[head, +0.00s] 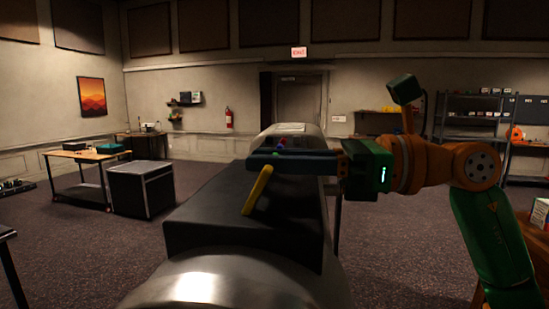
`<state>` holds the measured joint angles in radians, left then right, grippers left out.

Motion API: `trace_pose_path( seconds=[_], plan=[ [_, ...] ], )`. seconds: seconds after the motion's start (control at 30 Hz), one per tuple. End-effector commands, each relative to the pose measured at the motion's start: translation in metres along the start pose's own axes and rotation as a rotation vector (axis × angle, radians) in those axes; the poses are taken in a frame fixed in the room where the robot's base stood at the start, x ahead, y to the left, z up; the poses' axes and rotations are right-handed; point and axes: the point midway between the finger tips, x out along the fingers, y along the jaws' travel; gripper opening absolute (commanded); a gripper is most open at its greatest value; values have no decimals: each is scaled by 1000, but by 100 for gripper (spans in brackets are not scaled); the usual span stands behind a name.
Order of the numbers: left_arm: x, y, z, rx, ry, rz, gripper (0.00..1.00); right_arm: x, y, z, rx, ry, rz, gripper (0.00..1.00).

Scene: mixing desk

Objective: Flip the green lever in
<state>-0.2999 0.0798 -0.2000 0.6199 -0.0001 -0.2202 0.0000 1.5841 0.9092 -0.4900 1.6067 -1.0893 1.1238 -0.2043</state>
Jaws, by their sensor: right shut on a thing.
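A dark box-shaped desk (215,220) with rounded metallic ends stands in front of me. A yellow lever (257,190) slants up and to the right from its top. Small red (282,142) and blue (280,148) lever ends show just above my right gripper's fingers. My right gripper (265,160) reaches in from the right, with its long dark fingers level over the desk. It is shut on a lever behind the yellow one. The fingers hide most of that lever, and I cannot make out its colour clearly. My left gripper is not in view.
A black case (141,190) and a wooden-topped table (88,153) stand to the left. Shelving (470,118) stands at the back right. A door (299,98) is in the far wall. Carpet lies open left of the desk.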

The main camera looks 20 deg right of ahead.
Motion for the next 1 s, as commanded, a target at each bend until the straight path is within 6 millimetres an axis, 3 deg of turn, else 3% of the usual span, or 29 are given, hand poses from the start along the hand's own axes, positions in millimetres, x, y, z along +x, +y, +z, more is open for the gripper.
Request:
trace_pose_path(
  seconds=[0.17,0.5,1.0],
  plan=[
    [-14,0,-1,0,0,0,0,1,0,6,-1,34,0,0],
    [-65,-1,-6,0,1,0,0,12,0,14,-2,265,2,0],
    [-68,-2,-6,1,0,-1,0,32,1,4,-1,699,0,0]
  ],
)
